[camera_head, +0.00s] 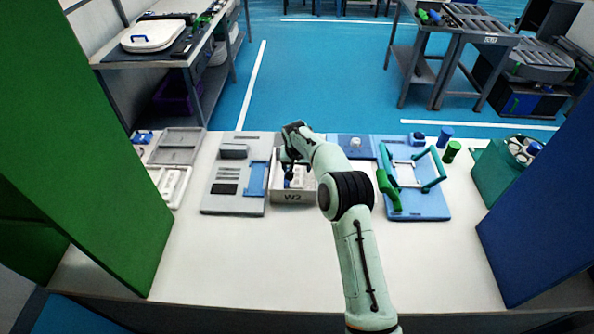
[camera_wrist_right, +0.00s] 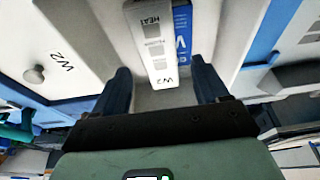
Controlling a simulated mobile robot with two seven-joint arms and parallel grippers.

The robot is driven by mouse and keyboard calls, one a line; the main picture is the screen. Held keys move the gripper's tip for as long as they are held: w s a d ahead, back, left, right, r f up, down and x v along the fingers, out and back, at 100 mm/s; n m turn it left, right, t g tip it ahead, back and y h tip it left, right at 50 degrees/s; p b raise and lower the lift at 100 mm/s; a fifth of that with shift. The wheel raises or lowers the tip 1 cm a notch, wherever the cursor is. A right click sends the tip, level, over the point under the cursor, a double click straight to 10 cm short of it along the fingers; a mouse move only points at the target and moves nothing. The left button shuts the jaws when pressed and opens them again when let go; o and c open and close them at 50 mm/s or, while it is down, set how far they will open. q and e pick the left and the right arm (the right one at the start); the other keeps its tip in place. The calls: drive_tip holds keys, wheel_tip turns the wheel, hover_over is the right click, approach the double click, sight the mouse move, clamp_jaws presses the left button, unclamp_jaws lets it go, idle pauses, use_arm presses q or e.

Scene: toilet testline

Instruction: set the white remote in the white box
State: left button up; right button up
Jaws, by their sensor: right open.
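The white box (camera_head: 292,196), marked W2 on its front, stands mid-table in the head view. My right gripper (camera_head: 288,172) reaches down over it from the right. In the right wrist view, the white remote (camera_wrist_right: 152,42) with grey buttons appears between the box's walls, beside a blue strip (camera_wrist_right: 183,25). My right gripper also shows there (camera_wrist_right: 163,92), its dark fingers apart, with the remote's near end between them. No grip on it shows. Whether the remote rests on the box floor is unclear. My left gripper is not in view.
A grey panel with a blue bar (camera_head: 225,190) lies left of the box. A blue board with a teal frame and green handle (camera_head: 425,205) lies right. Green (camera_head: 85,130) and blue (camera_head: 540,200) walls flank the table. The front of the table (camera_head: 250,255) is clear.

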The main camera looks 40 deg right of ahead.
drive_tip(key=v, duration=1)
drive_tip(key=shift+s+r, duration=0.15)
drive_tip(key=shift+s, duration=0.05)
drive_tip(key=shift+a, duration=0.1)
